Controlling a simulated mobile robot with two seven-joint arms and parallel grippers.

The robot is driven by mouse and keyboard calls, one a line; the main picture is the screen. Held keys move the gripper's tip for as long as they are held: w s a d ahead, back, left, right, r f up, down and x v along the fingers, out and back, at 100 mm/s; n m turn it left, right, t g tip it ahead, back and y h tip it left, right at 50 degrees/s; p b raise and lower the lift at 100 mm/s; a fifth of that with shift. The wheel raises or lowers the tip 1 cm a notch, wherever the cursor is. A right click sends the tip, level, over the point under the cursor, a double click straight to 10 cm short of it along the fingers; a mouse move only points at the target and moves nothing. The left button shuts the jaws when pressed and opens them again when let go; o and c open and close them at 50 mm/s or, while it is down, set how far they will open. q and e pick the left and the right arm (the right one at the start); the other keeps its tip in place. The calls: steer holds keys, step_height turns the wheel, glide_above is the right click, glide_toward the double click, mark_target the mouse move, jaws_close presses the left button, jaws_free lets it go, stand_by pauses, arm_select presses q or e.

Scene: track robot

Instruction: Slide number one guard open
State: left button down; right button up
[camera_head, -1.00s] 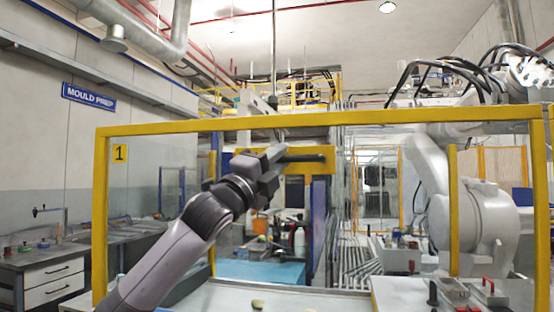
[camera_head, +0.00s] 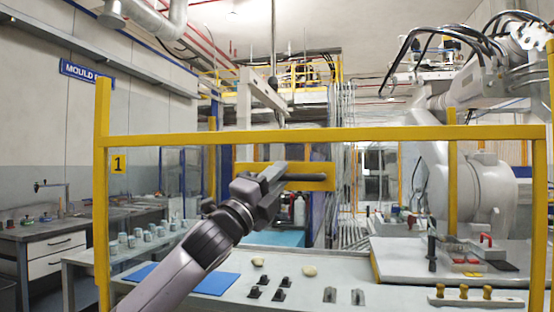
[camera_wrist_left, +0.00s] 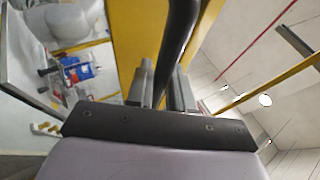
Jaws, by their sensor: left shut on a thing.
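The number one guard is a clear panel with a yellow top rail (camera_head: 400,134) and a yellow number 1 label (camera_head: 118,163). It stands between yellow posts (camera_head: 103,200), and the left post rises above the rail. A dark bar handle (camera_head: 308,179) lies before a yellow plate (camera_head: 322,170) below the rail. My left gripper (camera_head: 272,179) is shut around the handle near its left part. In the left wrist view the dark handle (camera_wrist_left: 181,35) passes between the two fingers of my gripper (camera_wrist_left: 162,82). My right gripper is out of view.
Behind the guard is a grey bench with a blue mat (camera_head: 216,284), several black clamps and pale pieces. A white robot arm (camera_head: 470,190) stands at the right. A drawer bench (camera_head: 55,256) is at the left.

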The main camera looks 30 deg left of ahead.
mark_target(278, 229)
arm_select(q)
step_height(278, 229, down, 10)
steer(key=b, duration=0.5)
steer(key=shift+d+f, duration=0.1)
steer(key=shift+f, duration=0.05)
step_height(278, 229, down, 13)
steer(key=b, duration=0.8)
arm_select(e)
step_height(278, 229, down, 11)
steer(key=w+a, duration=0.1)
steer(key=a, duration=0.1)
arm_select(q)
step_height(278, 229, down, 15)
steer(key=b, duration=1)
steer(key=shift+f, duration=0.2)
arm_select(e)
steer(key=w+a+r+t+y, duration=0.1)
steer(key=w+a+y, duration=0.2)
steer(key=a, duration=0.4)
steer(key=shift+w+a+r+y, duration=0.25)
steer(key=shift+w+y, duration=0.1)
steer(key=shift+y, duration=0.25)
arm_select(q)
steer(key=c, duration=1.1)
jaws_free()
